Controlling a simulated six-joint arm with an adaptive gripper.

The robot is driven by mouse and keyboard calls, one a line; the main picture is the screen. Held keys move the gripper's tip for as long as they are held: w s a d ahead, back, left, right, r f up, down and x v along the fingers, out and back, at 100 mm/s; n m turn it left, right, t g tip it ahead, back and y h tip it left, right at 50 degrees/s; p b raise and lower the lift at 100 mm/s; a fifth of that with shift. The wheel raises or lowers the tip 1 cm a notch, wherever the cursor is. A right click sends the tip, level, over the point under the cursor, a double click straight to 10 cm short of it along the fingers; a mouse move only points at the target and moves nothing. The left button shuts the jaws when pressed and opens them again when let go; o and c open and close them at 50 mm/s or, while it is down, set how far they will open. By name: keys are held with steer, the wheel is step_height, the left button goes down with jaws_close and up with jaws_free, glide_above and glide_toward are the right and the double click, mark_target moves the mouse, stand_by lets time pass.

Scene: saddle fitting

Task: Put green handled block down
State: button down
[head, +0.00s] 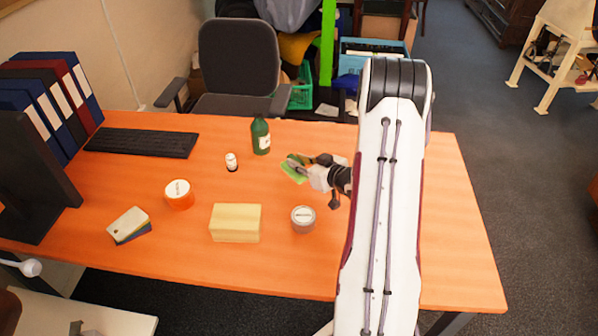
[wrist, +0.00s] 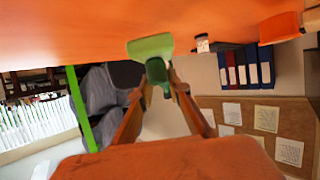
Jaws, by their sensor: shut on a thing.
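The green handled block (head: 292,174) is at the tip of my gripper (head: 303,165), over the middle right of the orange desk in the head view. In the wrist view the green block (wrist: 150,46) shows its wide flat part towards the desk, and its darker handle (wrist: 157,74) is between the two fingers of my gripper (wrist: 160,80). The gripper is shut on the handle. The block looks tilted in the head view. I cannot tell whether it touches the desk. The fingers partly hide it.
On the desk (head: 300,275), a wooden block (head: 235,222) and a grey tub (head: 303,219) stand nearer the front. A green bottle (head: 260,137), a small white bottle (head: 231,162), an orange tub (head: 179,194) and a keyboard (head: 143,141) are to the left. Bare desk lies between them.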

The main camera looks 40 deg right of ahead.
steer(key=shift+f, duration=0.15)
steer(key=shift+f, duration=1.95)
steer(key=shift+f, duration=0.15)
steer(key=c, duration=1.9)
jaws_free()
steer(key=v, duration=1.2)
steer(key=shift+r, duration=0.2)
